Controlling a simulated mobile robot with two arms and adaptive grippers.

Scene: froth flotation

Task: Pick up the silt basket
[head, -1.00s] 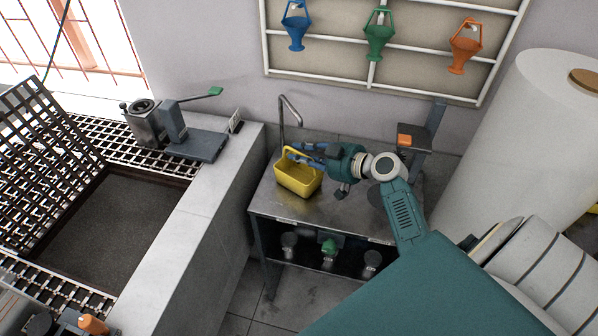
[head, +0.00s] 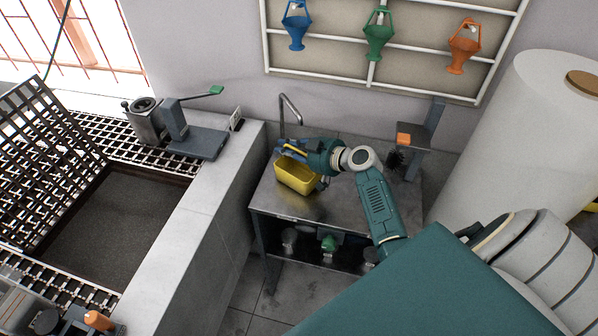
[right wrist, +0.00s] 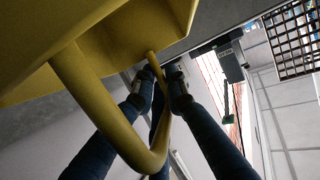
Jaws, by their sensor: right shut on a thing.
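The silt basket is the yellow basket (head: 295,178) at the left part of the steel table in the head view. My right gripper (head: 287,149) is over its upper rim, with the fingers across the handle. In the right wrist view the basket's yellow body (right wrist: 105,55) fills the upper left, and its looped handle reaches down to the fingers. The right gripper (right wrist: 160,88) is shut on the handle there. The gripper hides part of the handle in the head view. I cannot tell whether the basket's base touches the table. My left gripper is not in view.
The steel table (head: 330,208) has a curved tap (head: 284,110) behind the basket and a grey stand with an orange block (head: 404,139) at right. A concrete wall (head: 190,225) borders a gridded pit at left. Coloured holders hang on a rack (head: 345,62).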

